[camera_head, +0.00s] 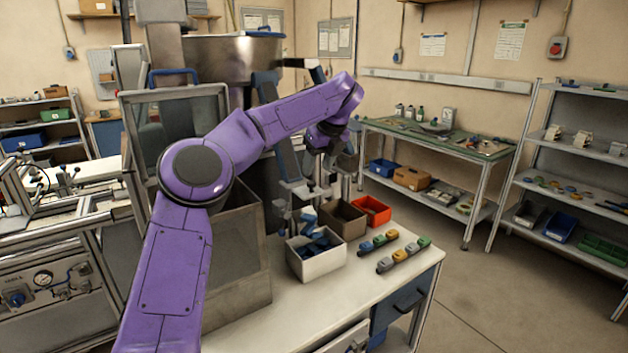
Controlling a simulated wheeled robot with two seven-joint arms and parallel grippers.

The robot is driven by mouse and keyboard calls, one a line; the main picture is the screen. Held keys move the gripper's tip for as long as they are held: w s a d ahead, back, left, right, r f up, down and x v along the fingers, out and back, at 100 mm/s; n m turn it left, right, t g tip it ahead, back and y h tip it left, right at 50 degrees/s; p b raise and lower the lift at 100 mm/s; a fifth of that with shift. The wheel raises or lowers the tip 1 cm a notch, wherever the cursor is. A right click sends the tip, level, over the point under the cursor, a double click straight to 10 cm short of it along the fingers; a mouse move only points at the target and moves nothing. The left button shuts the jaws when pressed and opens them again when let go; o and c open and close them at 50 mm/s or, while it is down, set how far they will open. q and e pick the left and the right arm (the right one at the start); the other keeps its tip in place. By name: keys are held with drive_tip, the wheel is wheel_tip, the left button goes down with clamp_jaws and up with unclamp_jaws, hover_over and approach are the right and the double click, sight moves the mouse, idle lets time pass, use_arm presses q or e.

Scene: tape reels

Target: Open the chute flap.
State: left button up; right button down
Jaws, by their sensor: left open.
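My left arm is purple and comes in from the lower left, bending over to the right. Its gripper (330,165) points down just in front of the chute assembly and is open, with no object visible in it. A slanted grey plate (299,190) that looks like the chute flap is left of and below the gripper, with blue parts beside it. I cannot tell whether the gripper touches it. The large metal hopper (235,62) stands behind, and my arm hides part of the chute. My right gripper is out of view.
A white bin (316,265) with blue pieces, a brown bin (343,220) and an orange bin (372,211) stand below the chute. Small coloured blocks (398,257) lie in rows on the white table (345,297). The table's front right is bare.

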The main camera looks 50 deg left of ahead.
use_arm(q)
drive_tip(key=v, duration=0.4)
drive_tip(key=shift+d+r, duration=0.2)
drive_tip(key=shift+r, duration=0.2)
drive_tip(key=shift+d, duration=0.1)
